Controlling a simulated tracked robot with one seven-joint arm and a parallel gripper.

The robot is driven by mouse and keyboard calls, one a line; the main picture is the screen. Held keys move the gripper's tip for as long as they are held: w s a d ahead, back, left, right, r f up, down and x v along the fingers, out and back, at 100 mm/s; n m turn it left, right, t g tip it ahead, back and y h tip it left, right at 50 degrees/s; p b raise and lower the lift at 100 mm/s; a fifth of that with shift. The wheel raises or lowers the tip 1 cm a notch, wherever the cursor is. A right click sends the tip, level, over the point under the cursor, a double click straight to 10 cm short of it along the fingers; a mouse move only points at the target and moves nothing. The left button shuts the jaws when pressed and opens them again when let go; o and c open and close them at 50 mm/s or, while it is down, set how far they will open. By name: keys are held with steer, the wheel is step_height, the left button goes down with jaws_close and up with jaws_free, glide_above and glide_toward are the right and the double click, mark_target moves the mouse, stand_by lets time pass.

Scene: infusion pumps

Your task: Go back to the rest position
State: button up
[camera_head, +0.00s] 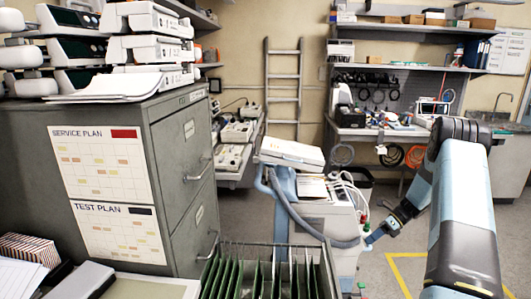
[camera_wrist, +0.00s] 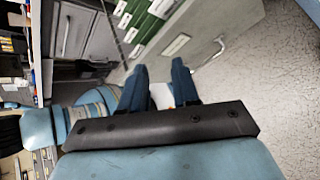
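My gripper (camera_head: 372,238) hangs low at the end of my bent arm, right of centre in the head view, in front of the floor and the grey-blue pump test cart (camera_head: 330,215). In the wrist view, my gripper (camera_wrist: 158,68) shows two dark blue fingers standing apart with a clear gap. Nothing is held between them. Beyond the fingertips is a grey drawer front (camera_wrist: 195,45) with a handle and green hanging files (camera_wrist: 145,22). The head view is too small to tell whether the gripper touches the cart.
An open drawer of green files (camera_head: 265,275) is at the bottom centre. A grey filing cabinet (camera_head: 180,150) stands left with pumps (camera_head: 150,50) on top. A workbench (camera_head: 380,132) and ladder (camera_head: 284,85) are behind. Floor marked with yellow tape (camera_head: 392,262) is open on the right.

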steer(key=s+a+r+n+t+h, duration=0.15)
steer(key=s+a+r+n, duration=0.25)
steer(key=r, duration=0.6)
steer(key=s+a+r+n+h, duration=0.3)
steer(key=s+a+r+n, duration=0.1)
steer(key=r, duration=0.6)
steer(key=s+a+r+n+h, duration=0.2)
steer(key=s+a+r+n, duration=0.2)
steer(key=r, duration=0.6)
steer(key=s+a+r+n+t+h, duration=0.1)
steer(key=s+a+r+n+t, duration=0.1)
steer(key=s, duration=0.6)
steer(key=s+a+r+n+t+h, duration=0.1)
steer(key=s+r+n+t, duration=0.1)
steer(key=s+r+n, duration=0.2)
steer(key=s+a+r+n+t+h, duration=0.2)
steer(key=s+n, duration=0.5)
steer(key=s, duration=0.6)
steer(key=shift+s+a+r+n, duration=0.3)
steer(key=shift+a+r+n, duration=0.1)
steer(key=shift+r, duration=0.35)
steer(key=shift+a, duration=0.1)
